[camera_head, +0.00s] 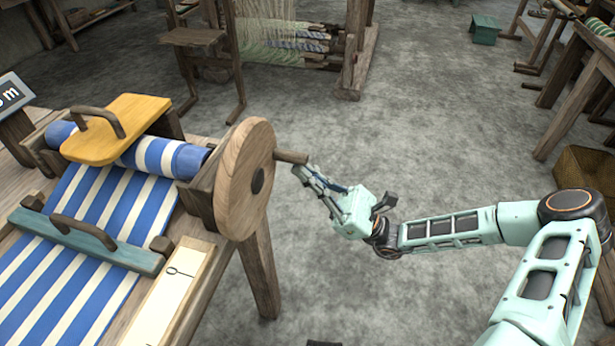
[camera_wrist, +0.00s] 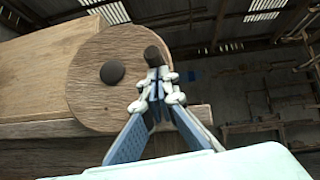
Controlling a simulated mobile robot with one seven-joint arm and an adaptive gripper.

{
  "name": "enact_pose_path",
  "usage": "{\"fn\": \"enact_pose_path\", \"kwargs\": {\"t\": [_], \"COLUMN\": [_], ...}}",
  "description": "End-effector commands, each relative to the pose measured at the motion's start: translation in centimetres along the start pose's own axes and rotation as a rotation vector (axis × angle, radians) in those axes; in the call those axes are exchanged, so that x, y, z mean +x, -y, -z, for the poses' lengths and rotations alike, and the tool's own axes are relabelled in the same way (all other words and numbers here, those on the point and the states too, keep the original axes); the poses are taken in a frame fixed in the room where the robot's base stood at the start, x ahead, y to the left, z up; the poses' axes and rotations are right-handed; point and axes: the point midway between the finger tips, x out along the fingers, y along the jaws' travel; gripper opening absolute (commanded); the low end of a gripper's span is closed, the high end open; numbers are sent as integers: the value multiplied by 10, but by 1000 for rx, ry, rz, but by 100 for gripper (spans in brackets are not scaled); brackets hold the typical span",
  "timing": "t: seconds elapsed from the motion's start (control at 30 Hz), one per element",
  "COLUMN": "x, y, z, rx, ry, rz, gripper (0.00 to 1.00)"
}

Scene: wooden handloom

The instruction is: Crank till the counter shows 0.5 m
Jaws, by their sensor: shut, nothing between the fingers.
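The crank is a round wooden wheel (camera_head: 242,190) at the right side of the loom, with a wooden peg (camera_head: 291,157) sticking out of its upper right face. My gripper (camera_head: 302,172) is shut and empty, its fingertips just below the peg's outer end. In the wrist view the closed fingertips (camera_wrist: 157,82) lie just under the dark peg (camera_wrist: 152,56); whether they touch it I cannot tell.
Blue and white striped cloth (camera_head: 72,220) runs over a roller (camera_head: 190,161). A yellow board with a handle (camera_head: 130,121) lies on the roller, and a teal bar with a handle (camera_head: 90,240) crosses the cloth.

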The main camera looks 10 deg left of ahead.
Motion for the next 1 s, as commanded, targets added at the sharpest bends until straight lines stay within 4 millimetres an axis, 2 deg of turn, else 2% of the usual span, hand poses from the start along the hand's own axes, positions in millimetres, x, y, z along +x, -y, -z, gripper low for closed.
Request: {"fn": "enact_pose_path", "kwargs": {"t": [0.23,0.5,1.0], "x": [1,11,4], "y": [1,9,7], "z": [-1,-10,-4], "rx": [-8,-100,-107], "ry": [-1,1,1], "rz": [-7,-100,-107], "gripper": [0,0,0]}}
